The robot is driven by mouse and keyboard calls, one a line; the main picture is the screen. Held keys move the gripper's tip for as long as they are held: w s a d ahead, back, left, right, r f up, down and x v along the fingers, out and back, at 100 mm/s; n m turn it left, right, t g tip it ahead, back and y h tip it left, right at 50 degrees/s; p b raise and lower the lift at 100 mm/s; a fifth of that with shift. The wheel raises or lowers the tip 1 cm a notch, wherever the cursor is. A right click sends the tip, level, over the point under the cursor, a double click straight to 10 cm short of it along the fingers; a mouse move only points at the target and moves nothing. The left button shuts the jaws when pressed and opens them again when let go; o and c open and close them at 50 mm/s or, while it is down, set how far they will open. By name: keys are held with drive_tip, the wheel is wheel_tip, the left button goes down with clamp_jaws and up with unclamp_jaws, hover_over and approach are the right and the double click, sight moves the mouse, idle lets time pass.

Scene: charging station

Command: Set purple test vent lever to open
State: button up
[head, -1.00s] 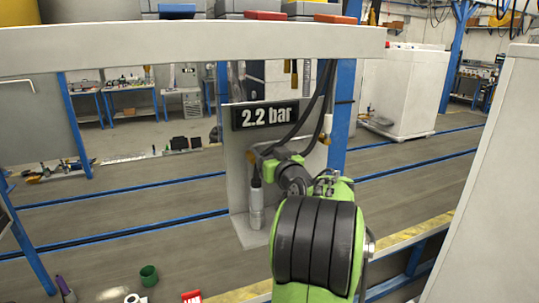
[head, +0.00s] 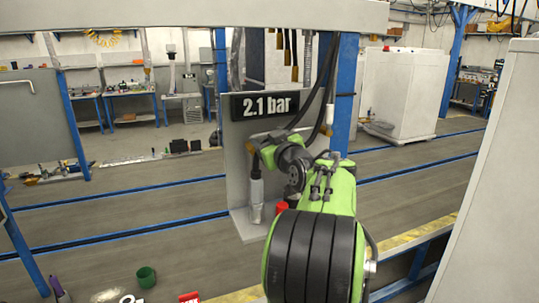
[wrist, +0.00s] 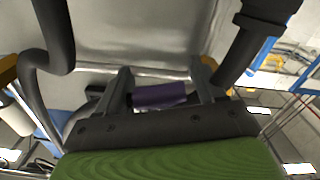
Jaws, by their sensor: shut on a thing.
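The purple lever (wrist: 160,95) shows in the wrist view between the two dark fingers of my gripper (wrist: 162,84). The fingers are shut on it, and it lies roughly crosswise between them. In the head view my green and black arm hides the lever and the fingertips. The grey test panel (head: 238,165) stands in front of my arm, with a display (head: 265,105) reading 2.1 bar. I cannot tell from these frames which marked position the lever is in.
Dark hoses (wrist: 55,35) run close to my gripper. A white cylinder (head: 256,200) and a red part (head: 281,209) are low on the panel. A white beam (head: 200,20) crosses above. A green cup (head: 146,277) is at lower left; a pale wall (head: 480,200) is at right.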

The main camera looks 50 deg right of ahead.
drive_tip(key=n+b, duration=0.2)
drive_tip(key=shift+w+a+r+n, duration=0.15)
drive_tip(key=shift+a+r+n, duration=0.05)
drive_tip(key=shift+r+n, duration=0.15)
drive_tip(key=shift+w+a+r+n+b, duration=0.15)
drive_tip(key=shift+r+n+b, duration=0.15)
drive_tip(key=shift+n+b, duration=0.3)
drive_tip(key=shift+a+r+n+b, duration=0.15)
drive_tip(key=shift+r+n+b, duration=0.2)
drive_tip(key=shift+n, duration=0.4)
drive_tip(key=o, duration=1.5)
drive_tip(key=shift+a, duration=0.1)
drive_tip(key=b+v, duration=0.2)
drive_tip(key=v, duration=1.3)
drive_tip(key=shift+s+a, duration=0.15)
drive_tip(key=shift+s, duration=0.15)
